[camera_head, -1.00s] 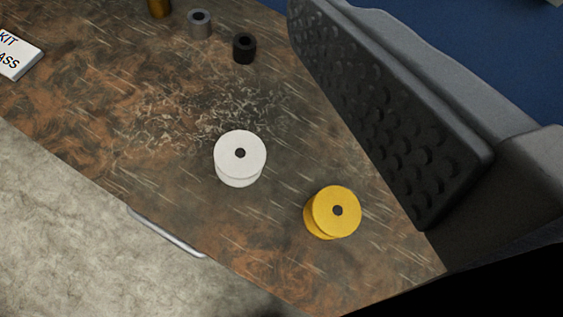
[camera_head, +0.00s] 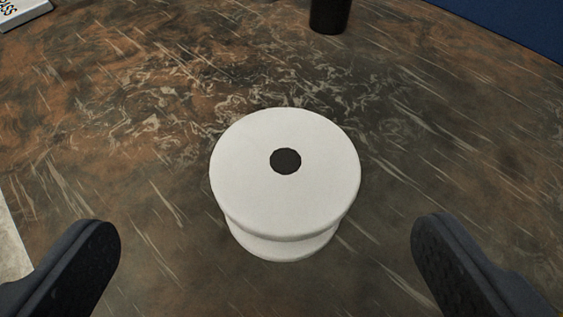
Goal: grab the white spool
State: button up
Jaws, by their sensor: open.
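The white spool (camera_head: 286,205) stands upright on the brown marbled tabletop, in the middle of the head camera view. Its round top has a dark hole at the centre, and a lower flange shows beneath the top one. My gripper (camera_head: 266,238) is open, with one dark finger at the lower left and the other at the lower right. The spool shows between the two fingers and a little beyond them, with clear gaps on both sides. Neither finger touches it.
A black cylinder (camera_head: 329,14) stands behind the spool at the top edge. A white labelled box (camera_head: 24,12) is at the top left corner. The tabletop (camera_head: 130,160) around the spool is clear. Its edge shows at the lower left, and blue lies at the top right.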

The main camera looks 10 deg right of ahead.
aim_at(284, 151)
jog(key=x, duration=0.4)
jog(key=shift+w+d+f, duration=0.1)
jog(key=shift+w+f, duration=0.05)
jog(key=shift+w, duration=0.15)
jog(key=shift+d+f+b+x, duration=0.1)
jog(key=shift+d+b+x, duration=0.1)
jog(key=shift+x, duration=1.1)
jog(key=shift+d+f+b+x, duration=0.1)
jog(key=shift+d+b+x, duration=0.1)
jog(key=shift+x, duration=1.1)
jog(key=shift+s, duration=0.15)
jog(key=c, duration=1.1)
